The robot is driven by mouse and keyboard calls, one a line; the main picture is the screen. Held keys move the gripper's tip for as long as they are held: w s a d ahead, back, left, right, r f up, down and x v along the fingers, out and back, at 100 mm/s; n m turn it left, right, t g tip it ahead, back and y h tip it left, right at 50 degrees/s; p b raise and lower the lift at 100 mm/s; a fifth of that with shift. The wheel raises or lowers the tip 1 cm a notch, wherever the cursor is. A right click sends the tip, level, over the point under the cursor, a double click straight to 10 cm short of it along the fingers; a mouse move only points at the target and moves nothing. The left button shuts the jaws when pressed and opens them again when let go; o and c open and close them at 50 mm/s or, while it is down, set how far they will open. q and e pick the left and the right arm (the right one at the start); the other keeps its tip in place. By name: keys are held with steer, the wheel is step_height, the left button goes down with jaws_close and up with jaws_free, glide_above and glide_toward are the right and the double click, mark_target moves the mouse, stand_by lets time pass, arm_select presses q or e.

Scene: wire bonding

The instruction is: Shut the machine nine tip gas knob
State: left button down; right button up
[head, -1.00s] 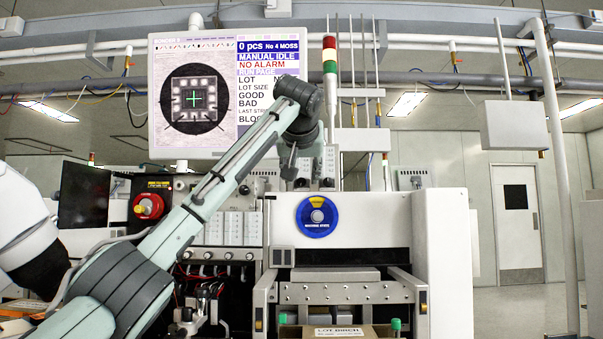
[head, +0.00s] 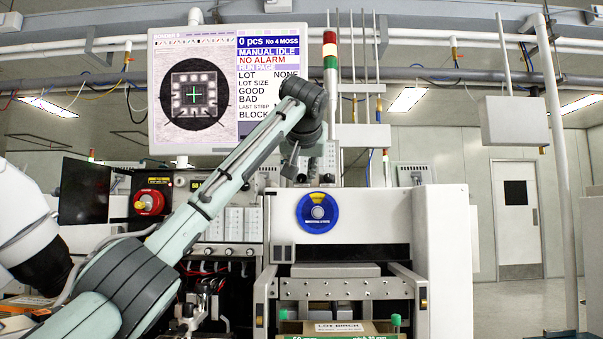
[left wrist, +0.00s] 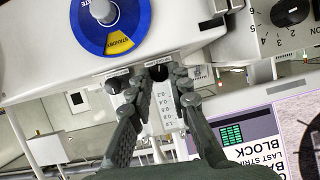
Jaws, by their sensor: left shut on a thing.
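A small black knob (left wrist: 158,72) sits at the top of a white flow meter with a printed scale (left wrist: 163,108) in the left wrist view. My left gripper (left wrist: 156,78) is shut on this knob, one finger on each side of it. A second black knob (left wrist: 118,82) is just left of the fingers, partly hidden by one of them. In the head view my left gripper (head: 290,168) reaches down beside the flow meters (head: 328,165) below the monitor. The knob is hidden there. My right gripper is not in view.
A blue round machine state dial (head: 317,212) is on the white front panel just below the meters. The monitor (head: 200,90) stands behind my arm. A lot box (head: 338,328) is at the bottom.

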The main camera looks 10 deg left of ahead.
arm_select(q)
steer(key=shift+d+m+y, duration=0.15)
steer(key=shift+m+y, duration=0.75)
steer(key=shift+m, duration=0.3)
steer(key=c, duration=1.4)
jaws_free()
steer(key=v, duration=1.2)
